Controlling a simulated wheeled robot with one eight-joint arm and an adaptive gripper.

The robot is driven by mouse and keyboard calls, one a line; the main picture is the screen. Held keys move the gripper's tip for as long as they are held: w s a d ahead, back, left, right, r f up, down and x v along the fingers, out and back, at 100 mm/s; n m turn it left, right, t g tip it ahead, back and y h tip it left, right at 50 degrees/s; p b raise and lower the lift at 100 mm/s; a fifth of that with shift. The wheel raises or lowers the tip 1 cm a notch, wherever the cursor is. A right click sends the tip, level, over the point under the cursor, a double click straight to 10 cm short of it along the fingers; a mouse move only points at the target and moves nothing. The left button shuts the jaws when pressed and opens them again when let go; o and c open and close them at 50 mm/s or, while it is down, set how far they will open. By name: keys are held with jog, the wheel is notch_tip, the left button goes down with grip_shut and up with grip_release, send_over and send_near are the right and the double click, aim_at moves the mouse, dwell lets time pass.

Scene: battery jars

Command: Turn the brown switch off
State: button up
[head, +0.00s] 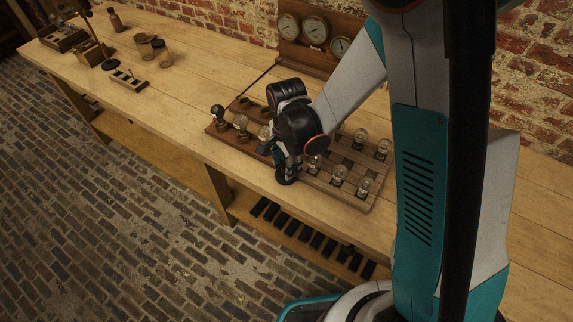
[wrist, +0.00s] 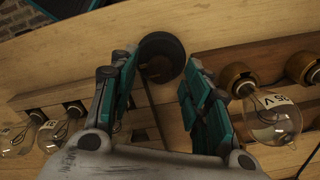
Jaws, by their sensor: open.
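My gripper (head: 284,162) points down at the front of the bench, between two wooden lamp boards. In the wrist view its teal-lined fingers (wrist: 159,72) are open. A dark, round-topped knob (wrist: 162,55) sits between and just beyond the fingertips. Contact with it cannot be told. In the head view a dark round piece (head: 286,180) shows just below the fingers. A dark ball-ended handle (head: 217,110) stands at the left end of the left board. I cannot tell for certain which part is the brown switch, as my wrist hides part of that board.
The right board (head: 371,205) carries several glass bulbs (head: 340,172). The left board has bulbs in brown round sockets (wrist: 237,76), close beside one finger. Three gauges (head: 315,30) stand behind. The bench's left middle (head: 190,80) is mostly clear.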

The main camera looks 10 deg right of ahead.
jog(key=shift+f, duration=0.15)
grip_shut()
dwell(0.4)
jog(key=n+b, duration=0.1)
jog(key=n, duration=0.3)
jog(key=shift+f+n+b, duration=0.1)
jog(key=shift+n+b, duration=0.2)
jog(key=shift+b, duration=0.05)
jog(key=n+b, duration=0.1)
jog(key=n, duration=0.3)
jog(key=shift+a+n, duration=0.1)
jog(key=shift+n, duration=0.2)
jog(key=n+b, duration=0.1)
jog(key=n, duration=0.3)
jog(key=shift+n, duration=2.4)
